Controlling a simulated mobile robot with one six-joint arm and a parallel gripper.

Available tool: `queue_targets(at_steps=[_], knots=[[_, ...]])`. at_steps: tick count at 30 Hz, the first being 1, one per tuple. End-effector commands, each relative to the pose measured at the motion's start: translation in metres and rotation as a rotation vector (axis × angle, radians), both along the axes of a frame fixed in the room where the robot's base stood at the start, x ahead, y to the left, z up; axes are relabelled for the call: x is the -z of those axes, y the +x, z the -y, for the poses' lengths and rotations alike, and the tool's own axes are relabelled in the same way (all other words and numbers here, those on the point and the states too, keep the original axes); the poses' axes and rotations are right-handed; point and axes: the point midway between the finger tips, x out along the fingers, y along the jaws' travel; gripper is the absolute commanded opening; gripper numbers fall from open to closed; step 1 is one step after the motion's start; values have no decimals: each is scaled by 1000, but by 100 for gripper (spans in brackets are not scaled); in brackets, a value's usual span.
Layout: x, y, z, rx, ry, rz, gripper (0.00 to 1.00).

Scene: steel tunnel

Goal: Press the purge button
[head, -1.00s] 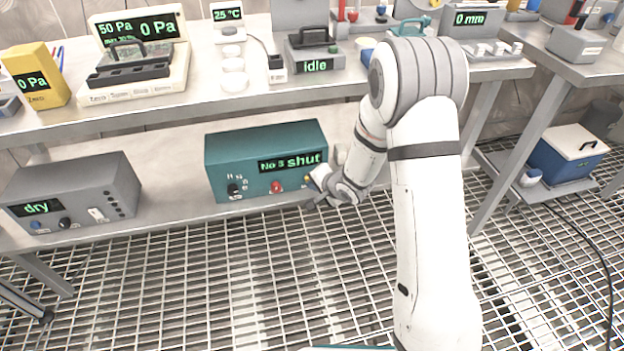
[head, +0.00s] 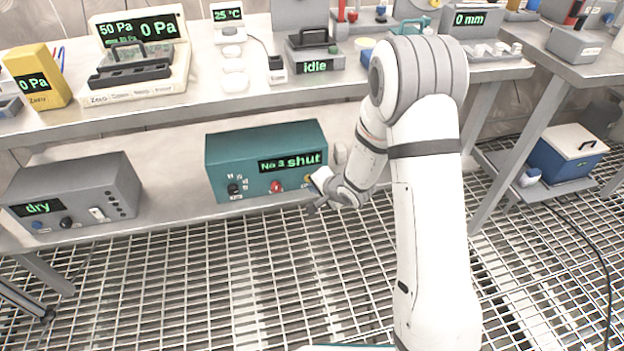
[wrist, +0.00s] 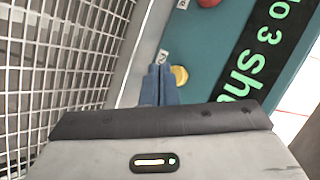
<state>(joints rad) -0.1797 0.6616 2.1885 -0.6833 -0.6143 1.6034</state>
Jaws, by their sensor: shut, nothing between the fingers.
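The teal box (head: 228,155) stands on the lower shelf, its screen (head: 290,162) reading "No 3 shut". A red button (head: 276,187) and a small yellow button (head: 307,179) sit low on its front. In the wrist view, the yellow button (wrist: 180,75) is just right of my gripper's fingertips (wrist: 160,70), and part of the red button (wrist: 207,2) shows at the top edge. My gripper is shut and empty, close to the panel. I cannot tell whether it touches the yellow button. The small labels are too unclear to read.
A grey box (head: 75,190) reading "dry" stands left on the same shelf (head: 165,212). The upper bench (head: 190,112) overhangs the teal box and carries several instruments. A blue cooler (head: 567,157) stands at right. The floor grating (head: 230,290) in front is clear.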

Motion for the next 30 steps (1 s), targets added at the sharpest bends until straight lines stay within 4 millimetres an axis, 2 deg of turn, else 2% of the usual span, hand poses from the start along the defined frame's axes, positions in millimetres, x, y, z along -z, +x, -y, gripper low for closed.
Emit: queue_targets(at_steps=[11,24,30], knots=[[0,-4,1,1,0,1,0],[0,-43,13,0,0,0,0],[0,-49,14,1,0,1,0]])
